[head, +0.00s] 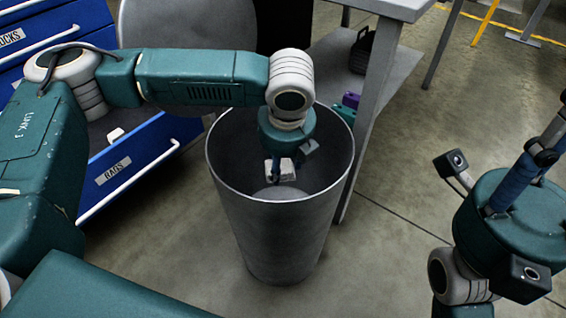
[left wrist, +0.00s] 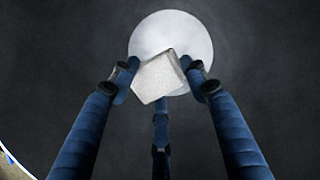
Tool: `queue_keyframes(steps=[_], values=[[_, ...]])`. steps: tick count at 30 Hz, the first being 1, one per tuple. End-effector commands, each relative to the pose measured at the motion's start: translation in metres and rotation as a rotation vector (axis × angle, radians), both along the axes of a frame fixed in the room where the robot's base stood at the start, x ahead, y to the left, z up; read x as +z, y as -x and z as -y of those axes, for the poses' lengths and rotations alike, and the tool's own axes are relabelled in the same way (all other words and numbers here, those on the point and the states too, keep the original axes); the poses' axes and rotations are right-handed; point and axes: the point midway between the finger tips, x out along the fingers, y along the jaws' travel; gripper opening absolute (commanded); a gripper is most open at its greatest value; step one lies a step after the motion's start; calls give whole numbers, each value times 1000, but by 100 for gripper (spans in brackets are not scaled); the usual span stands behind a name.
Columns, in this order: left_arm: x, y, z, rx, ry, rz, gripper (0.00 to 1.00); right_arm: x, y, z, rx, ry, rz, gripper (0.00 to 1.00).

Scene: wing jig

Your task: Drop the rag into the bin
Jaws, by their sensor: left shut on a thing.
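The bin (head: 275,240) is a tall grey metal can standing on the floor in the middle of the head view. My left gripper (head: 280,172) points down into its mouth, below the rim level as seen from the head. It is shut on the rag (head: 281,166), a small pale grey-white cloth. In the left wrist view the rag (left wrist: 160,76) sits between the blue fingers of the left gripper (left wrist: 160,82), with the bin's pale round bottom (left wrist: 172,35) beyond it. Of my right arm only part shows at the right edge; its fingertips are not visible.
Blue drawers (head: 140,165) labelled for rags stand left of the bin, one pulled out. A grey workbench (head: 372,110) with a lower shelf stands close behind the bin on the right. Open concrete floor (head: 400,240) lies right of the bin.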

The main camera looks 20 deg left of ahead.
Motion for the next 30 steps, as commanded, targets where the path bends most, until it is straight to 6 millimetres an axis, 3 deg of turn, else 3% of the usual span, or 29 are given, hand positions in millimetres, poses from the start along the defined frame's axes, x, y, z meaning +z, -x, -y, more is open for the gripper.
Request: queue_keyframes(steps=[12,13,16,25,30], values=[[0,0,0,0,0,0,21,0,0,0,0,0,0,36],[0,0,0,0,0,0,50,0,0,0,0,0,0,36],[0,0,0,0,0,0,68,0,0,0,0,0,0,36],[1,0,0,0,0,0,68,-1,0,0,0,0,-3,36],[18,3,2,0,1,2,68,0,0,0,0,1,-2,36]])
